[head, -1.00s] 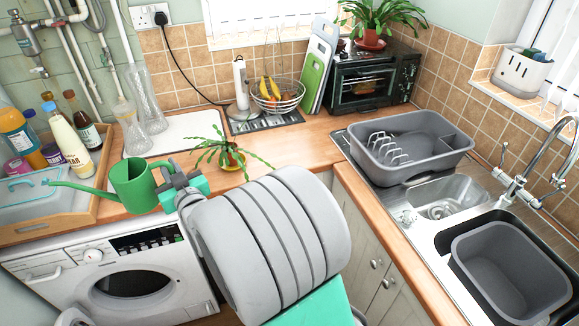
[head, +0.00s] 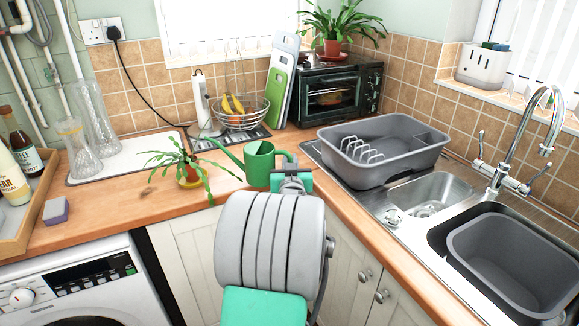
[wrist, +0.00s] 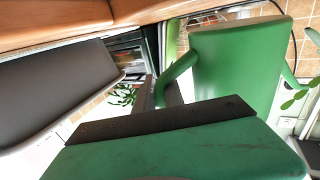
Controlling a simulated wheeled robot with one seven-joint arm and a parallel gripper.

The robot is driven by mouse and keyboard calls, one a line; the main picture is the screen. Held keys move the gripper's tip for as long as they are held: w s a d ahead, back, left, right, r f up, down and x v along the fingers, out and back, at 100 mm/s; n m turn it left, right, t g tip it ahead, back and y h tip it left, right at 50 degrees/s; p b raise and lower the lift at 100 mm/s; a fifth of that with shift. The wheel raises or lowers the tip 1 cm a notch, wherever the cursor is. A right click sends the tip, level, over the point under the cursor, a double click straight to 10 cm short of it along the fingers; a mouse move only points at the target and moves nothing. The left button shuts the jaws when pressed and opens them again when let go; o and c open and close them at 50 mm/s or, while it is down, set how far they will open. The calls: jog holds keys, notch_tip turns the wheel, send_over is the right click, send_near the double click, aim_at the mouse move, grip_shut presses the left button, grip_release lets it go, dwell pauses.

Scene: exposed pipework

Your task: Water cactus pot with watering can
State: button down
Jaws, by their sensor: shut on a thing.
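The green watering can (head: 260,165) is upright beside the counter plant, to its right in the head view. Its spout (head: 228,157) points left, its tip near the plant's upper right leaves. My gripper (head: 292,182) is shut on the can's handle, at the can's right side. In the wrist view the can's green body (wrist: 240,68) and handle (wrist: 178,72) show beyond the gripper (wrist: 165,105); the spout is mostly hidden there. The spiky-leaved cactus pot (head: 190,178) stands on the wooden counter, left of the can. I cannot tell the can's exact height above the counter.
A wire fruit basket (head: 240,117), a toaster oven (head: 335,95) and a second potted plant (head: 333,45) are behind. A grey dish rack (head: 383,150) and sink (head: 440,192) are right. Glass vases (head: 92,120) and a sponge (head: 56,210) are left.

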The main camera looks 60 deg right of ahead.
aim_at(275, 151)
jog(key=shift+a+b, duration=0.15)
jog(key=shift+b, duration=0.5)
jog(key=shift+w+a+r+n+p, duration=0.25)
jog(key=shift+w+r+n, duration=0.2)
jog(key=shift+w, duration=0.2)
jog(key=shift+w+a+r+n+p, duration=0.2)
jog(key=shift+w+r+n, duration=0.2)
jog(key=shift+w+n, duration=0.2)
jog(key=shift+w+a+r+n+p, duration=0.15)
jog(key=shift+w+a+r+n, duration=0.1)
jog(key=shift+w+r+n, duration=0.3)
jog(key=shift+w+f, duration=0.1)
jog(key=shift+f, duration=0.05)
jog(key=shift+r, duration=0.65)
jog(key=shift+r+n+y, duration=0.15)
jog(key=shift+n+y, duration=0.15)
dwell(0.6)
jog(key=shift+w+r, duration=0.1)
jog(key=shift+r, duration=0.35)
